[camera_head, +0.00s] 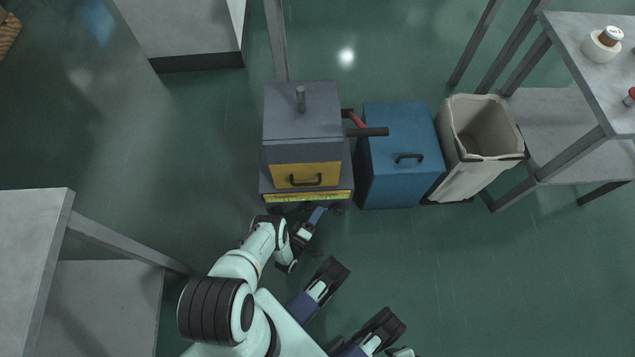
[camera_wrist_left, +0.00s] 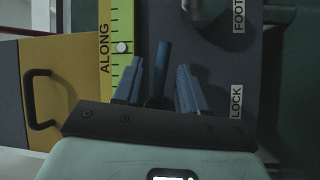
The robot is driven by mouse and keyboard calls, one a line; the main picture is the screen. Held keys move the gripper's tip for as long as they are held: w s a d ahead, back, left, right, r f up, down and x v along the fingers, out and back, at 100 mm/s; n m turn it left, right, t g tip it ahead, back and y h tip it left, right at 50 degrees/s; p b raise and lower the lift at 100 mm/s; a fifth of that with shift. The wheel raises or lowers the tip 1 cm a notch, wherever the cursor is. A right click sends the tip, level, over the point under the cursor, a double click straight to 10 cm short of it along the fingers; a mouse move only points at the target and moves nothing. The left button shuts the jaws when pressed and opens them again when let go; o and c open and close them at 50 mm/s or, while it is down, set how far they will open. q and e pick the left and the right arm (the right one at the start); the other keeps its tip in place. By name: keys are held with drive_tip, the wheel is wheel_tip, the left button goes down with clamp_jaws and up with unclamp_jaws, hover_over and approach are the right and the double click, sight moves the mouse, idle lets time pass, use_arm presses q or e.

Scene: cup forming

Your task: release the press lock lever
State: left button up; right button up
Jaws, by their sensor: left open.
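The press (camera_head: 302,125) is a grey box with a yellow front drawer, seen in the head view. My left gripper (camera_head: 317,216) is low at its front edge. In the left wrist view, the left gripper (camera_wrist_left: 158,68) is open, with its two blue fingers apart. A dark blue rod (camera_wrist_left: 162,58), which looks like the lock lever, stands between the fingers. I cannot tell whether either finger touches it. A LOCK label (camera_wrist_left: 236,101) is on the dark panel to the right of the fingers. The rod's lower end is partly hidden behind the gripper.
A red lever with a black grip (camera_head: 368,131) sticks out from the press's right side. A blue cabinet (camera_head: 400,180) and a lined bin (camera_head: 480,130) stand to the right. Grey tables (camera_head: 30,225) are at the left and right. Open floor lies left of the press.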

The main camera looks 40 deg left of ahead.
use_arm(q)
drive_tip(key=v, duration=1.2)
use_arm(e)
drive_tip(key=shift+w+r+t, duration=0.3)
drive_tip(key=shift+w+r, duration=0.15)
drive_tip(key=shift+w, duration=0.25)
use_arm(q)
drive_tip(key=shift+p, duration=0.3)
